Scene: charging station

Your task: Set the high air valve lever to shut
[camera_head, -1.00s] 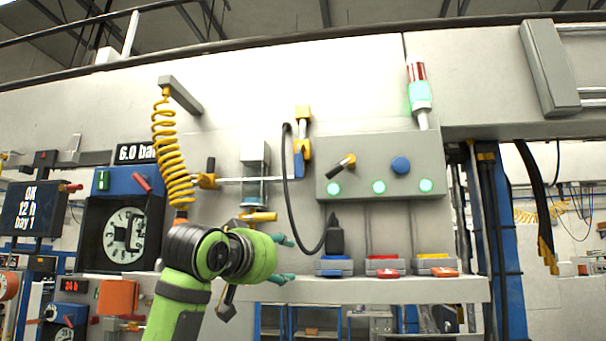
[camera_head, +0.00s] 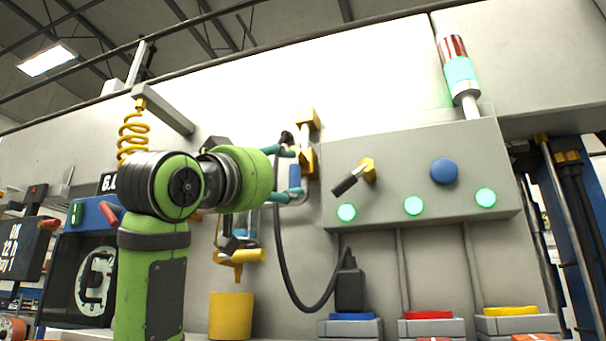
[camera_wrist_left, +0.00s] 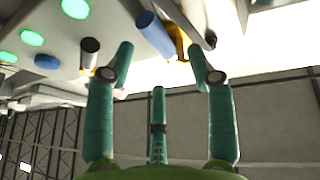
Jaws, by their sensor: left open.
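The high air valve (camera_head: 307,160) is a yellow fitting on a vertical pipe on the pale wall. Its blue lever (camera_head: 295,178) hangs straight down beside the pipe. My left gripper (camera_head: 295,173) is open, with its teal fingers pointing right, one above the other, at the lever. In the left wrist view, the blue lever (camera_wrist_left: 155,34) lies in the gap between the fingertips of my left gripper (camera_wrist_left: 161,50), seemingly just beyond them. The yellow valve body (camera_wrist_left: 178,42) shows beside it. I cannot tell whether a finger touches the lever. My right gripper is not in view.
A grey panel (camera_head: 400,140) with a black-handled yellow switch (camera_head: 354,177), a blue knob (camera_head: 444,171) and green lights stands right of the valve. A black cable (camera_head: 279,250) hangs below it. A yellow cup (camera_head: 231,315) stands beneath my arm.

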